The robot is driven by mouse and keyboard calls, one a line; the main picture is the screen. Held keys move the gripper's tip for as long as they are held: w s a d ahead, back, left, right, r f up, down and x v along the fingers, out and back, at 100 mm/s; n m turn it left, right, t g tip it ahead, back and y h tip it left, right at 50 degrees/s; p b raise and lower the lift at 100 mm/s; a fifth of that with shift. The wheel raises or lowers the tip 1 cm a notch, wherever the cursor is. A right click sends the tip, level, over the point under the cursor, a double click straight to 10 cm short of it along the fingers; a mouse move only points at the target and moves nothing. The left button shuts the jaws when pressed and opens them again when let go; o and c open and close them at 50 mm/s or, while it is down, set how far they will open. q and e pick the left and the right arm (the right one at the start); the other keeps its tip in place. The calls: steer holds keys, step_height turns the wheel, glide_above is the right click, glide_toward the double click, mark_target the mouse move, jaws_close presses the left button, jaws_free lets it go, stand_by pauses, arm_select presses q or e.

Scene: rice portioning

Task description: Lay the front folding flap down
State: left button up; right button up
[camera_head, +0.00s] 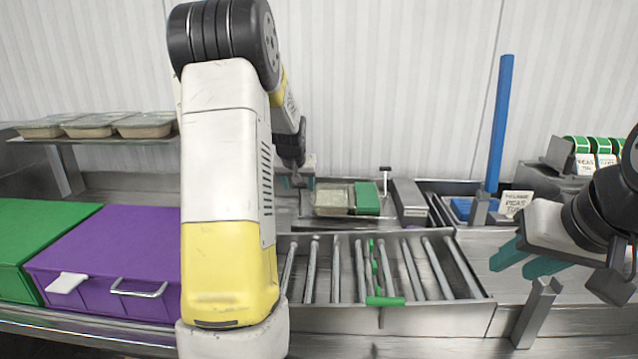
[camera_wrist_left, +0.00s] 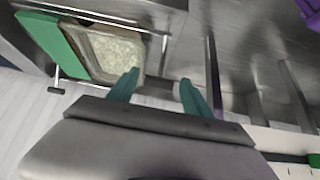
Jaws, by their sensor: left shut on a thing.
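A rice-filled tray (camera_head: 335,196) sits in a metal folding station behind the rollers, with a green panel (camera_head: 367,198) at its right. The tray also shows in the left wrist view (camera_wrist_left: 112,50). My left gripper (camera_head: 295,182) is at the left of the tray, partly covered by my own arm. Its teal fingers (camera_wrist_left: 158,82) stand apart, shut on a metal part whose shape is hard to make out. I cannot tell which part is the front folding flap. My right gripper (camera_head: 527,260) is open and empty over the right counter.
A roller conveyor (camera_head: 390,316) with a green bar (camera_head: 385,301) lies in front of the station. Purple (camera_head: 110,250) and green (camera_head: 40,245) boxes stand left. A blue post (camera_head: 500,120) rises at the right. Filled trays (camera_head: 145,127) stand on a shelf at the back left.

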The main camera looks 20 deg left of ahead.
arm_select(q)
steer(key=shift+s+d+f, duration=0.15)
steer(key=shift+s, duration=0.45)
steer(key=shift+s+d+f, duration=0.15)
steer(key=shift+s+d, duration=0.05)
steer(key=shift+s, duration=0.4)
steer(key=shift+s+d+f, duration=0.15)
steer(key=shift+s, duration=0.45)
steer(key=shift+c, duration=0.4)
steer(key=shift+s+f, duration=0.1)
steer(key=shift+s, duration=0.05)
steer(key=c, duration=0.6)
steer(key=shift+s+d+f, duration=0.1)
steer(key=shift+s, duration=0.1)
steer(key=shift+c, duration=0.8)
steer(key=shift+s+d+f, duration=0.15)
steer(key=shift+s+f, duration=0.3)
steer(key=shift+s, duration=0.25)
steer(key=shift+s, duration=0.1)
steer(key=shift+s+d+f, duration=0.25)
steer(key=shift+s+f, duration=0.15)
steer(key=shift+s, duration=0.45)
steer(key=shift+s+d+f, duration=0.2)
steer(key=shift+s+f, duration=0.25)
steer(key=shift+s, duration=0.35)
steer(key=shift+s+d+f, duration=0.25)
steer(key=shift+s+f, duration=0.15)
steer(key=shift+s, duration=0.45)
